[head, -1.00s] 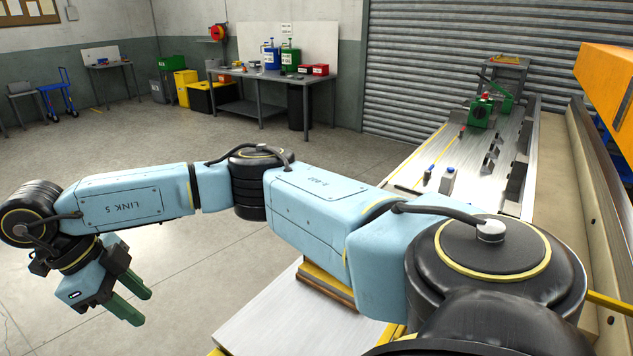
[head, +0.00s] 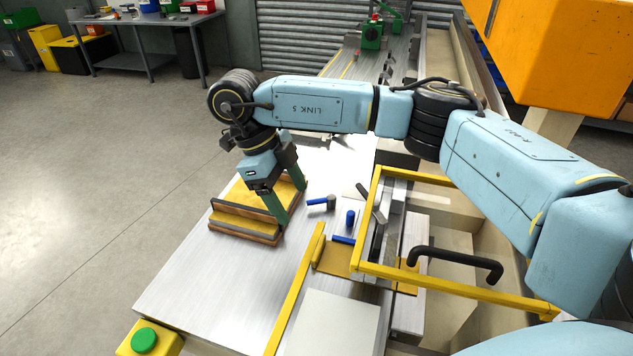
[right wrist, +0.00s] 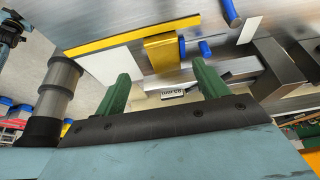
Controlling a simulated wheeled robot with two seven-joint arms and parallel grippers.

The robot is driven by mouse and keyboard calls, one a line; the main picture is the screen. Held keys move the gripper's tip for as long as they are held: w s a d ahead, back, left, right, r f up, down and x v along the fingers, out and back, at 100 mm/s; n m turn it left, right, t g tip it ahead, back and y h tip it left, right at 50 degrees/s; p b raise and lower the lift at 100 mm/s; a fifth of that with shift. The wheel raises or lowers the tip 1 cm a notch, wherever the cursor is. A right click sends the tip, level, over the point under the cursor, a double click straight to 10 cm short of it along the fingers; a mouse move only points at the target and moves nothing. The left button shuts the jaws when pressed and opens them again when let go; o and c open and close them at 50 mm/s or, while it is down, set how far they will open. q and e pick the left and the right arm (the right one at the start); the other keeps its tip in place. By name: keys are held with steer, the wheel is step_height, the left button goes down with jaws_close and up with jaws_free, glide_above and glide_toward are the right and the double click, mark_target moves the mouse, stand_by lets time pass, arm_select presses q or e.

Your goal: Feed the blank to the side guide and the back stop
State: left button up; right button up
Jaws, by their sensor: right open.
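A flat pale-grey sheet, which looks like the blank (head: 328,325), lies on the metal table at the front. It also shows in the right wrist view (right wrist: 107,66). A long yellow strip, apparently the side guide (head: 295,290), runs along the sheet's left side. My right gripper (head: 292,204) has green fingers, open and empty, over or beside the wooden tray and away from the sheet. Its fingers also show in the right wrist view (right wrist: 162,72). My left gripper is not in view.
The wooden tray (head: 230,228) with a yellow pad sits at the table's left. A yellow guard frame (head: 455,287) surrounds the tooling at right. Blue-handled parts (head: 318,202) lie between. A green button (head: 144,341) is at the front left. The table's left front is bare.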

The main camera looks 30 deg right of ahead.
mark_target(317, 246)
steer(key=o, duration=0.4)
steer(key=x, duration=1.3)
steer(key=shift+d, duration=0.2)
steer(key=shift+c, duration=0.2)
steer(key=c, duration=1.1)
steer(key=shift+c, duration=0.2)
steer(key=shift+w+a, duration=0.15)
stand_by(1.5)
steer(key=o, duration=1.1)
steer(key=shift+r, duration=0.1)
steer(key=v, duration=1.3)
steer(key=shift+a+r, duration=0.1)
steer(key=shift+a, duration=0.05)
